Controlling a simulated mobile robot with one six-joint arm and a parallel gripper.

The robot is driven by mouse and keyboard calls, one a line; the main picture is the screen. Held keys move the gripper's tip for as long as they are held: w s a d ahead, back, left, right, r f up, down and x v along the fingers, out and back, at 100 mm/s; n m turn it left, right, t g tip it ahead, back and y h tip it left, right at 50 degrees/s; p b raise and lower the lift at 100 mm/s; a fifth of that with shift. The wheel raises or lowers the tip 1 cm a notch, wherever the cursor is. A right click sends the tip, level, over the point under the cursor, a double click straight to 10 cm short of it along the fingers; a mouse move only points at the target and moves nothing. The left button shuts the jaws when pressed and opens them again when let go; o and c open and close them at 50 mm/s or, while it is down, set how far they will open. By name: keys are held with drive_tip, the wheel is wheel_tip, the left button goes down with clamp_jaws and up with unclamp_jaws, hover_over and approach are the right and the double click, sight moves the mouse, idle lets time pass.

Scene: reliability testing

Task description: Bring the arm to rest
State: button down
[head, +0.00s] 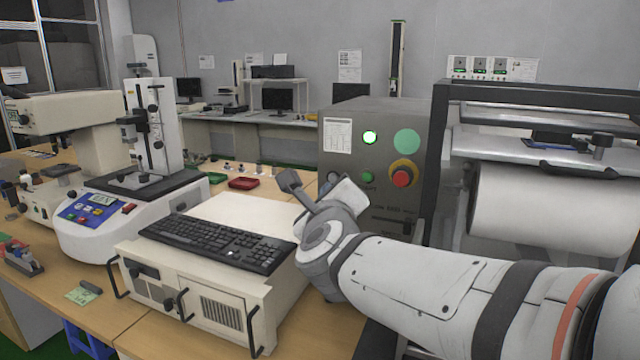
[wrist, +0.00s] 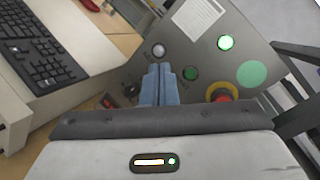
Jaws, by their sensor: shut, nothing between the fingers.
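My arm reaches in from the right in the head view. My gripper (wrist: 168,70) is shut and empty in the wrist view, its two blue-grey fingers side by side. It is in front of the grey control panel (head: 345,193), which has a lit green lamp, a green disc and a red button (head: 401,177) on a yellow ring. The red button also shows in the wrist view (wrist: 222,95), to the right of the fingers. I cannot tell whether the fingertips touch the panel. In the head view the fingers are mostly hidden behind my wrist.
A black keyboard (head: 217,241) lies on a cream instrument box (head: 190,285) left of my wrist. A machine with a white roller (head: 545,203) in a dark frame stands close behind my arm.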

drive_tip(key=s+d+f+n+g+p, duration=0.4)
drive_tip(key=s+d+f+n+g, duration=0.2)
drive_tip(key=s+n, duration=0.4)
drive_tip(key=s+d+f+n+g+p, duration=0.5)
drive_tip(key=s+n, duration=0.6)
drive_tip(key=n, duration=0.6)
wheel_tip(320, 180, down, 3)
drive_tip(key=d+g, duration=0.2)
drive_tip(key=g, duration=0.2)
drive_tip(key=shift+p, duration=0.3)
idle(2.4)
